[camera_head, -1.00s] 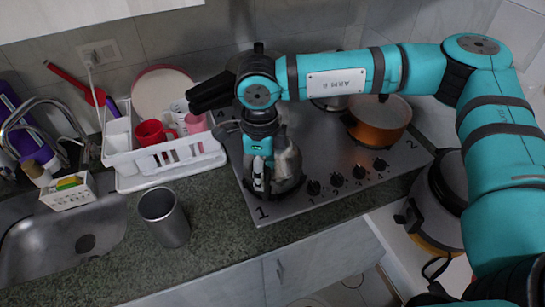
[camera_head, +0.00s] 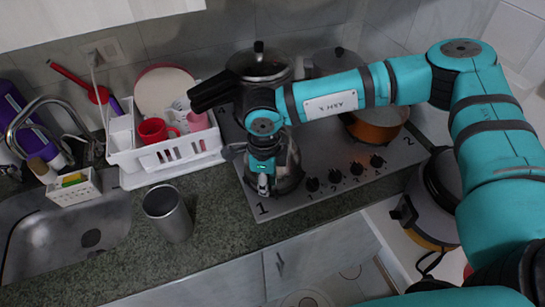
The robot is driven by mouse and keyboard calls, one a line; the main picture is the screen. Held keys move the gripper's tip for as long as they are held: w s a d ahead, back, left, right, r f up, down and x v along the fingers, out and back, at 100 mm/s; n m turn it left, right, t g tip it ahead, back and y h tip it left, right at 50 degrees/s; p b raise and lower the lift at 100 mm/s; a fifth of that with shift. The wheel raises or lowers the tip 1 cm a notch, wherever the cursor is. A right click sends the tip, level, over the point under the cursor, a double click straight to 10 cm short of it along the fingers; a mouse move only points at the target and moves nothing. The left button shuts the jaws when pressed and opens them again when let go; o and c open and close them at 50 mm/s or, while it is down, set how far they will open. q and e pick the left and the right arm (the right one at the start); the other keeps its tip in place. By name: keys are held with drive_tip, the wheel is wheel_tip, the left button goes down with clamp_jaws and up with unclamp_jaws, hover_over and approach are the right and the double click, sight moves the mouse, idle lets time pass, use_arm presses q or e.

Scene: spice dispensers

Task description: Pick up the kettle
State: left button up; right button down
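The kettle (camera_head: 290,166) is a shiny metal one standing on the front left of the stove, near the burner mark 1. Its spout points left, and its top and handle area are mostly hidden by my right arm. My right gripper (camera_head: 263,186) reaches down in front of the kettle and overlaps it in the picture. Its fingers are small and partly hidden, so I cannot tell whether they are open, shut or touching the handle. My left gripper is not in view.
A steel cup (camera_head: 168,214) stands on the counter left of the stove (camera_head: 330,195). A white dish rack (camera_head: 180,153) with a red mug (camera_head: 153,131) is close left of the kettle. A dark-lidded pot (camera_head: 258,65) and an orange pot (camera_head: 375,128) stand on the stove.

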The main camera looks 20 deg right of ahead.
drive_tip(key=shift+w+r, duration=0.15)
idle(0.3)
drive_tip(key=shift+r, duration=0.1)
